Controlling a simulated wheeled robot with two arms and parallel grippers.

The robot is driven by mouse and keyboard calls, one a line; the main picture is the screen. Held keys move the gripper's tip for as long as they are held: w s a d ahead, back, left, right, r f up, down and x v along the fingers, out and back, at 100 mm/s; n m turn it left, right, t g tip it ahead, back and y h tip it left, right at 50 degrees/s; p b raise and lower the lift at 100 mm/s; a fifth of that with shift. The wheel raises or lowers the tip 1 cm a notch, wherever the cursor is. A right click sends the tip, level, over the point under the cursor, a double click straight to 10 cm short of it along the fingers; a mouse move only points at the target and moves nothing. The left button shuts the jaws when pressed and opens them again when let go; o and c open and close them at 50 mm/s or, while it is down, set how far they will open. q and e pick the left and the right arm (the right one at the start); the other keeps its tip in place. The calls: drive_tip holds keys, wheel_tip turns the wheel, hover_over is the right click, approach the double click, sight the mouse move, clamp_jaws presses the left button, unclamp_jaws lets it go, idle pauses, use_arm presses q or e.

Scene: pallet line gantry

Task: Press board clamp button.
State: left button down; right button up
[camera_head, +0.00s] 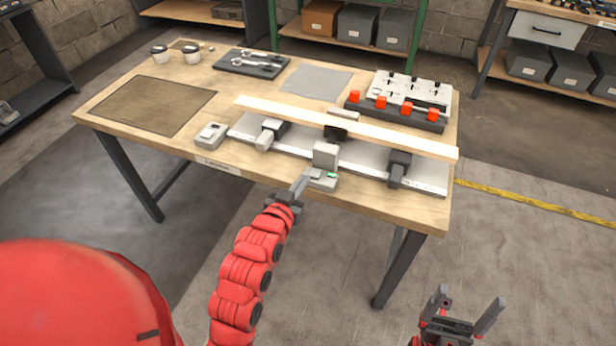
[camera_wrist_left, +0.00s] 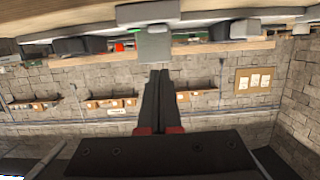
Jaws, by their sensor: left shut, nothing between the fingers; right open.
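A long pale board (camera_head: 345,126) lies across a metal clamp fixture (camera_head: 360,158) at the table's front edge. Dark and grey clamp blocks stand along it, among them a dark clamp (camera_head: 398,167). A grey control box (camera_head: 323,181) with a small green light sits at the front edge, below an upright grey block (camera_head: 325,154). My left gripper (camera_head: 307,173) is shut and empty, its tips at this box; I cannot tell whether they touch it. In the left wrist view the shut fingers (camera_wrist_left: 162,75) point at a grey block (camera_wrist_left: 154,46). My right gripper (camera_head: 464,310) is open and empty, away from the table.
A second grey box (camera_head: 210,135) sits left of the fixture. A block with red knobs (camera_head: 398,108) stands behind the board. A dark tool tray (camera_head: 250,64), two cups and a dark mat (camera_head: 150,105) are farther left. Floor right of the table is clear.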

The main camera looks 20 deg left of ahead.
use_arm(q)
drive_tip(key=shift+p+v, duration=0.6)
drive_tip(key=shift+v, duration=0.55)
drive_tip(key=shift+r, duration=0.15)
idle(0.8)
